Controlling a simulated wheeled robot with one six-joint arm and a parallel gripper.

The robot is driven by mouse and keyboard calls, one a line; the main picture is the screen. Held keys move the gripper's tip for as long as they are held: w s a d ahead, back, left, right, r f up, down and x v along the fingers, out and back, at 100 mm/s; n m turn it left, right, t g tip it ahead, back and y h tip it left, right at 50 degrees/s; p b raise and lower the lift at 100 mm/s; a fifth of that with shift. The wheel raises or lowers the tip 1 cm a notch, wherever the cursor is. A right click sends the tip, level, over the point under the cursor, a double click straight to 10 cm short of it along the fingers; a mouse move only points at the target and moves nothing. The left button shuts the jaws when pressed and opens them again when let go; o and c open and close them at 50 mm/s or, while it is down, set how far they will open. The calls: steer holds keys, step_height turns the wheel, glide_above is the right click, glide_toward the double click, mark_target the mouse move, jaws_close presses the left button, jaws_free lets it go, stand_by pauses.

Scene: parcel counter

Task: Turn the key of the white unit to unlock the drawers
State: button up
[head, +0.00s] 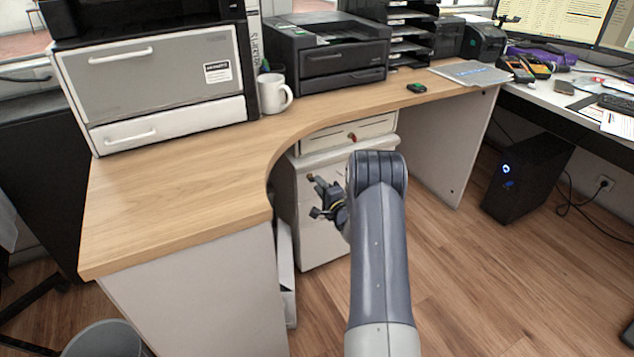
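A white drawer unit (308,237) stands under the curved wooden desk. A small red key or lock (352,136) shows on its top drawer front, just below the desk edge. It is too small to tell which way it is turned. My gripper (314,197) is in front of the unit, below and to the left of the red part and apart from it. Its two fingers are spread, one above the other, with nothing visible between them. My arm hides the unit's right side and part of its lower drawers.
The wooden desk (180,190) overhangs the unit closely. A grey-and-white cabinet (150,85), a white mug (273,93) and a black printer (330,50) stand on it. A black computer tower (525,178) stands at right. The floor (470,260) right of my arm is clear.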

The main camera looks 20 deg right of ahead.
mark_target(312, 179)
steer(key=s+p, duration=0.1)
steer(key=s, duration=0.7)
steer(key=shift+d, duration=0.15)
steer(key=w+b, duration=0.2)
steer(key=w, duration=0.8)
steer(key=shift+w+a, duration=0.2)
steer(key=shift+w, duration=0.15)
steer(key=shift+s, duration=0.15)
